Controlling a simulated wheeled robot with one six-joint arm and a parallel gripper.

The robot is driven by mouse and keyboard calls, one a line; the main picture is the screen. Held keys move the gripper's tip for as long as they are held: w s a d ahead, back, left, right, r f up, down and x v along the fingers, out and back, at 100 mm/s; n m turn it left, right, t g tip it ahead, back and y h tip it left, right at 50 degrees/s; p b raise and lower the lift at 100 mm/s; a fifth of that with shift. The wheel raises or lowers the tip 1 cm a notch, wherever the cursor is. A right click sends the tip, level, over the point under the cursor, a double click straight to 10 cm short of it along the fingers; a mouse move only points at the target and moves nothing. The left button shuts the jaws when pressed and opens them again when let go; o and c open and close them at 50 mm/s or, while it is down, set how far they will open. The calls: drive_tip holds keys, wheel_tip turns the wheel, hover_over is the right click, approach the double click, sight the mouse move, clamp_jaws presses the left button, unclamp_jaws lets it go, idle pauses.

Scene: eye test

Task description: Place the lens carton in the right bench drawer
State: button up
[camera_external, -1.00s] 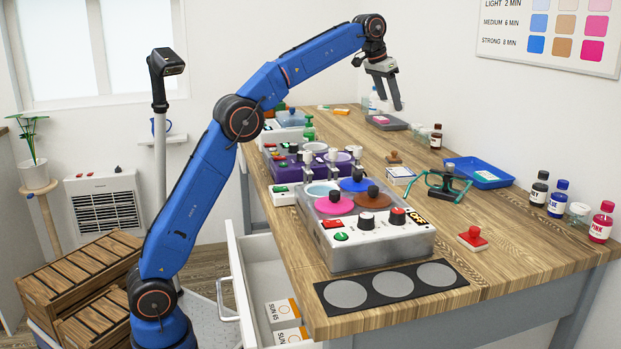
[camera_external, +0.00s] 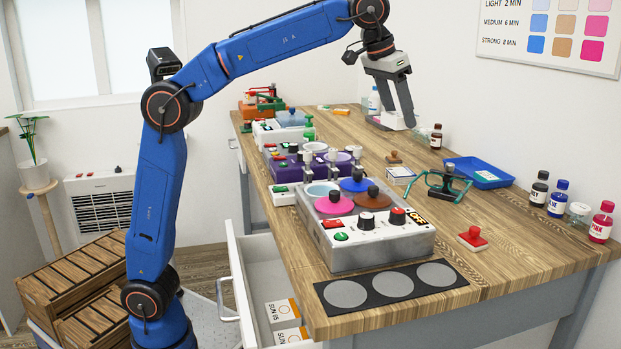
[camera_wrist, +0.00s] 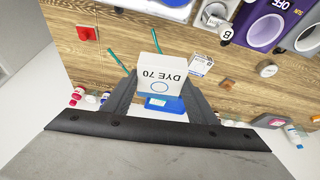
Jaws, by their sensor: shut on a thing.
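The carton in my jaws (camera_wrist: 160,78) is white with a blue ring and reads "DYE 70" upside down in the wrist view. My gripper (camera_wrist: 158,92) is shut on it, with a dark finger on either side. In the external view my gripper (camera_external: 393,112) points down above the far part of the bench; the carton is only a pale shape at its fingertips there. The right bench drawer (camera_external: 238,275) is pulled open at the near left of the bench. Two white cartons (camera_external: 280,310) marked "SUN 65" with orange rings lie inside it.
The bench holds a grey machine (camera_external: 380,255) with coloured discs, a purple unit (camera_external: 285,172), teal goggles (camera_external: 440,185), a blue tray (camera_external: 480,172) and a red stamp (camera_external: 472,238). Dye bottles (camera_external: 557,200) line the right edge. Wooden crates (camera_external: 75,270) stand left of the drawer.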

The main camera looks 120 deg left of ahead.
drive_tip(key=s+d, duration=0.4)
drive_tip(key=d, duration=1.2)
drive_tip(key=s+d, duration=0.4)
drive_tip(key=d, duration=1.1)
drive_tip(key=s+d+f, duration=0.2)
drive_tip(key=s+d, duration=1.2)
drive_tip(key=s, duration=0.4)
drive_tip(key=s+f+m, duration=0.1)
drive_tip(key=s+f, duration=0.3)
drive_tip(key=s, duration=0.7)
drive_tip(key=t+y, duration=0.2)
drive_tip(key=t, duration=0.1)
hover_over(273, 295)
drive_tip(key=shift+s+d+f, duration=0.1)
drive_tip(key=shift+s+f, duration=0.05)
drive_tip(key=shift+f, duration=4.45)
drive_tip(key=shift+s+d+f, duration=0.1)
drive_tip(key=shift+s+f, duration=0.05)
drive_tip(key=shift+f, duration=4.4)
drive_tip(key=shift+s+d+f, duration=0.1)
drive_tip(key=shift+s+f, duration=0.05)
drive_tip(key=shift+f, duration=4.45)
drive_tip(key=shift+w+a+r+g+h, duration=0.15)
drive_tip(key=shift+w+a+g+h, duration=0.1)
drive_tip(key=shift+g+h, duration=0.35)
drive_tip(key=shift+w+a+r+g+h, duration=0.15)
drive_tip(key=shift+w+g+h, duration=0.1)
drive_tip(key=shift+g+h, duration=0.35)
drive_tip(key=shift+f, duration=0.85)
